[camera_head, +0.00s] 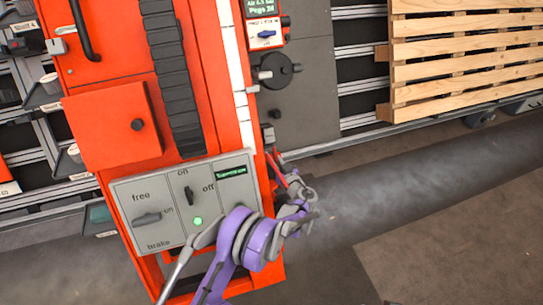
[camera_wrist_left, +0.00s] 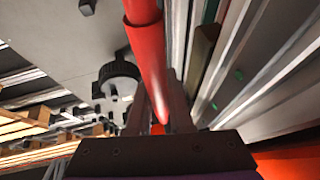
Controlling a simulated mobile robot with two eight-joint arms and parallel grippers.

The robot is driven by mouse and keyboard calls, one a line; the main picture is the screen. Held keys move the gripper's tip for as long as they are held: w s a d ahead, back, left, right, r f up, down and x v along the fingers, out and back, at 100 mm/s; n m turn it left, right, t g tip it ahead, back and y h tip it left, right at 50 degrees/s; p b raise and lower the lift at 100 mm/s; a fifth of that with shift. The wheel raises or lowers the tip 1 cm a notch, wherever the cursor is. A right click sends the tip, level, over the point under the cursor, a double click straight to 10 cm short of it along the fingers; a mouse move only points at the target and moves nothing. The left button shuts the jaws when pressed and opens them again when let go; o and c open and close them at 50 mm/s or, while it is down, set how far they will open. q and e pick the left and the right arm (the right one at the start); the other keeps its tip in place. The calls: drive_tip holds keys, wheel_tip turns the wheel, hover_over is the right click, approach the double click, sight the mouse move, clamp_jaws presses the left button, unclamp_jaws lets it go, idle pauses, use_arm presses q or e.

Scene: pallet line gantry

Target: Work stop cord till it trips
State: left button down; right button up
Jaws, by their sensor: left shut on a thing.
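In the left wrist view the red cord (camera_wrist_left: 147,48) runs down from the top edge between the two dark fingers of my left gripper (camera_wrist_left: 157,112). The fingers are shut on it. The cord's ends are out of view or hidden, and I cannot tell how taut it is. My right gripper is in neither view.
A grey panel (camera_head: 150,218) with knobs and a lit green lamp is on the orange cabinet (camera_head: 210,70). A black round knob (camera_head: 278,70) juts out at its right. A wooden pallet (camera_head: 465,50) sits at upper right. Floor (camera_head: 440,225) at lower right is clear.

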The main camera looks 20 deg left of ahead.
use_arm(q)
drive_tip(key=c, duration=0.8)
unclamp_jaws()
drive_tip(key=shift+s+d, duration=0.1)
drive_tip(key=shift+s, duration=0.05)
drive_tip(key=v, duration=1)
drive_tip(key=shift+s+d+r+p, duration=0.1)
drive_tip(key=shift+s+d+p, duration=0.2)
drive_tip(key=shift+p, duration=0.1)
